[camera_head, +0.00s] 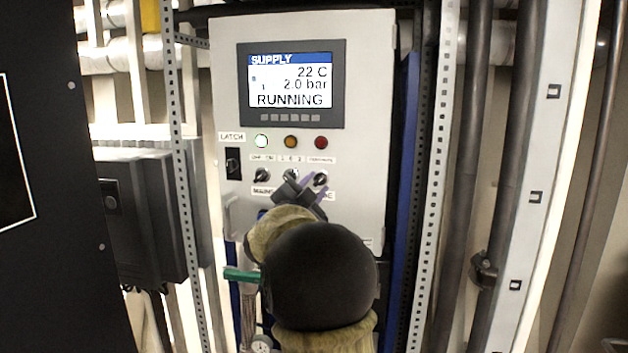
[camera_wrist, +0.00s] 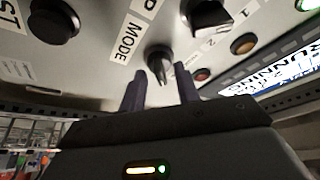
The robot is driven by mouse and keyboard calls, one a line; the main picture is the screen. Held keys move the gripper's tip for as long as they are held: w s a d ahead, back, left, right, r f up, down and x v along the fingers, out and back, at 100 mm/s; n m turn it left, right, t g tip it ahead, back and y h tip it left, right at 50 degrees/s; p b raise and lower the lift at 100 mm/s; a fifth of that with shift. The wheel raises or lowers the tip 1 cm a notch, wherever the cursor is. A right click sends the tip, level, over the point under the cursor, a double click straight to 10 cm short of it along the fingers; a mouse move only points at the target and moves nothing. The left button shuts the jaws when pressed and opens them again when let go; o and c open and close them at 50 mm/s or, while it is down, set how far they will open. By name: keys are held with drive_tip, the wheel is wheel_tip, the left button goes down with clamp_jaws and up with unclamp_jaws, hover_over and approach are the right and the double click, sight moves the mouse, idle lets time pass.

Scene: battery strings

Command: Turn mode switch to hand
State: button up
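The mode switch is a small black knob (camera_wrist: 159,60) beside the MODE label (camera_wrist: 127,38) in the wrist view. In the head view it is the rightmost knob (camera_head: 320,178) of the row, under the red lamp. My gripper (camera_wrist: 160,82) is open, its two dark fingers pointing at the panel. The knob shows in the gap between the fingertips, with space on both sides; I cannot tell whether the tips reach past its front. In the head view my gripper (camera_head: 306,188) partly covers the panel just below and left of the knob. The position legend is too small to read.
The grey control panel (camera_head: 222,70) has a screen (camera_head: 290,82) reading RUNNING. A middle selector knob (camera_wrist: 208,14) and a left knob (camera_head: 261,175) are close by. A black round button (camera_wrist: 52,20) is in the wrist view. Perforated posts (camera_head: 438,150) flank the cabinet.

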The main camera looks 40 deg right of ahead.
clamp_jaws()
